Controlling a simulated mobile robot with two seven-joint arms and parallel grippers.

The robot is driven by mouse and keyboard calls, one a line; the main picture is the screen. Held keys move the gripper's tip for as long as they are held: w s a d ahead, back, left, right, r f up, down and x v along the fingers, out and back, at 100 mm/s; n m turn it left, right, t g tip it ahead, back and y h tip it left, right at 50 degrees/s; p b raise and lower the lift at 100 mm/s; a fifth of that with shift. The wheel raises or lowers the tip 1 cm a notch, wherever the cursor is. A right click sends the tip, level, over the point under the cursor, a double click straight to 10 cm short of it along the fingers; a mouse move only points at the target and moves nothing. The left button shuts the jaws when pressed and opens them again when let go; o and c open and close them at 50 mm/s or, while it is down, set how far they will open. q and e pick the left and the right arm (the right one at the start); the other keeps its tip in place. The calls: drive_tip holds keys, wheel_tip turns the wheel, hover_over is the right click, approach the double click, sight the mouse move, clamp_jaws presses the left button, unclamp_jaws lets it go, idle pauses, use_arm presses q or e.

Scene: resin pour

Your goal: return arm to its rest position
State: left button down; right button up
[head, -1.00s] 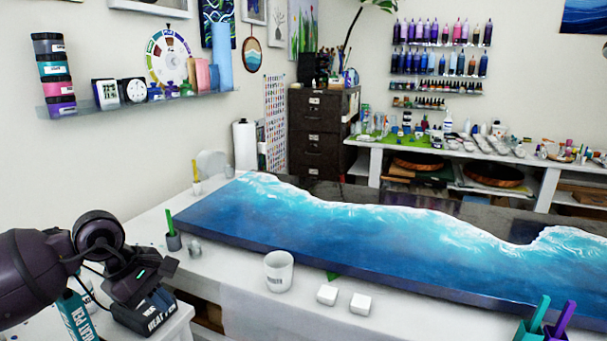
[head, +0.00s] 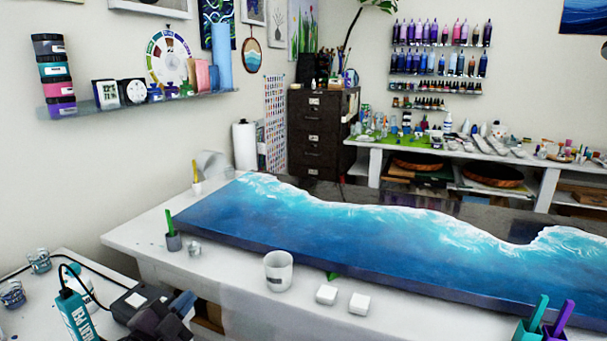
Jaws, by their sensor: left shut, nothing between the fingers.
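My left gripper (head: 172,315) shows at the bottom left of the head view as dark purple parts, low at the front edge of the small white side table (head: 95,262). It is shut, with nothing seen held in it. Most of my left arm is out of the frame. The gripper partly covers a dark station box (head: 133,303) on the side table. My right gripper is not in view.
A teal heat tool (head: 76,312) with a black cable and small glass jars (head: 39,260) stand on the side table. The white worktable (head: 135,238) bears a blue wave panel (head: 330,240), a white cup (head: 278,270) and two white blocks (head: 326,294).

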use_arm(q)
drive_tip(key=s+a+f+n+g+y, duration=0.2)
drive_tip(key=s+f+n, duration=0.4)
drive_tip(key=s+f, duration=0.6)
drive_tip(key=s+a+f+n+g+y, duration=0.3)
drive_tip(key=s+f+n, duration=0.4)
drive_tip(key=s+f, duration=0.6)
drive_tip(key=shift+f+n+g+y, duration=0.3)
drive_tip(key=shift+f+g+y, duration=0.15)
drive_tip(key=shift+g+y, duration=0.55)
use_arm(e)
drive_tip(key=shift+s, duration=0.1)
use_arm(q)
drive_tip(key=shift+d, duration=0.1)
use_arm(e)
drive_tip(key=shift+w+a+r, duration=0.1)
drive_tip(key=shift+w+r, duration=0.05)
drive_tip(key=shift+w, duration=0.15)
